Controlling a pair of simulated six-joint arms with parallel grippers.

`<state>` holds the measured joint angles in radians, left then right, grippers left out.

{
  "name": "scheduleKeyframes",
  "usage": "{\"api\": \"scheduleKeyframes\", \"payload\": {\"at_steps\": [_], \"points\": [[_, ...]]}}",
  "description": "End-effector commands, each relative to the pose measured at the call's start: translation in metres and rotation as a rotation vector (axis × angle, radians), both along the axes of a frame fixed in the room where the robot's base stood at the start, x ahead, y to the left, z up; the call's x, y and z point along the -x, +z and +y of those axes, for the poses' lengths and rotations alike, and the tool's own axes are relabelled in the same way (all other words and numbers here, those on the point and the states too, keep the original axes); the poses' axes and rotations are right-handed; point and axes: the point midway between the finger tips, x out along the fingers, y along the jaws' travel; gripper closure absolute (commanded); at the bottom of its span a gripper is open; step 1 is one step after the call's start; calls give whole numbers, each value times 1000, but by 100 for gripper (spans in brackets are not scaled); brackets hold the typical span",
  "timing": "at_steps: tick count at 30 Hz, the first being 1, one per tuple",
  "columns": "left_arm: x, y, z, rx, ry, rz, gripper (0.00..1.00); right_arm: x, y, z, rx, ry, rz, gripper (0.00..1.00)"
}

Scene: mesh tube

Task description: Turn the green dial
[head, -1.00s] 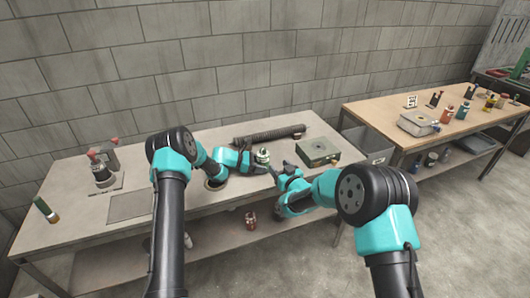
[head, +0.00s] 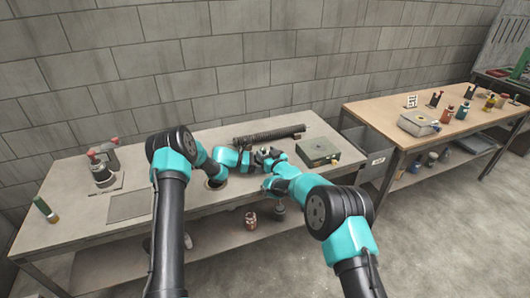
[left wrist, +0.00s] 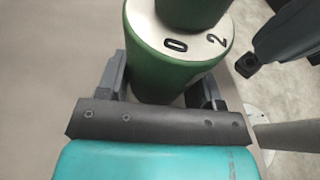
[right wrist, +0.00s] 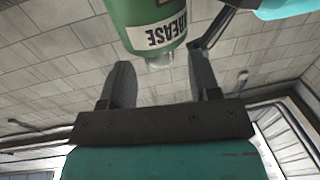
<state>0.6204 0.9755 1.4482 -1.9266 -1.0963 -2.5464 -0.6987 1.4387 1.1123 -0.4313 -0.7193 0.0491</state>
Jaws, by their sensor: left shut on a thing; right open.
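The green dial (left wrist: 195,12) shows at the top edge of the left wrist view, above a white face marked 0 and 2 on a green container (left wrist: 155,65). My left gripper (left wrist: 163,85) is shut on this container. In the right wrist view the green container (right wrist: 150,15) has a label reading GREASE upside down, with a short clear tip below it. My right gripper (right wrist: 162,78) is open, and the container is just beyond its fingertips, roughly between them.
A dark ribbed tube (head: 268,134) lies at the back of the table. A grey-green box (head: 317,151) stands right of the grippers. A red-knobbed device (head: 102,166) and a small green cylinder (head: 45,210) are at the left. A second bench (head: 445,105) holds several small items.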

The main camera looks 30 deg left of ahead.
Motion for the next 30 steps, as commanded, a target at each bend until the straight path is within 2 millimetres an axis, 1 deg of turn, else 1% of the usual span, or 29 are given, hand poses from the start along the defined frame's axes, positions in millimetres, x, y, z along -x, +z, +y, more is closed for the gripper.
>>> {"api": "scheduleKeyframes", "payload": {"at_steps": [1,6,17,30], "points": [[0,0,0,0,0,0,53,-2,-1,4,1,0,-1,43],[0,0,0,0,0,0,53,-7,0,11,0,0,0,43],[0,0,0,0,0,0,53,-8,0,13,1,-1,1,43],[0,0,0,0,0,0,53,-8,0,13,1,-1,1,86]]}}
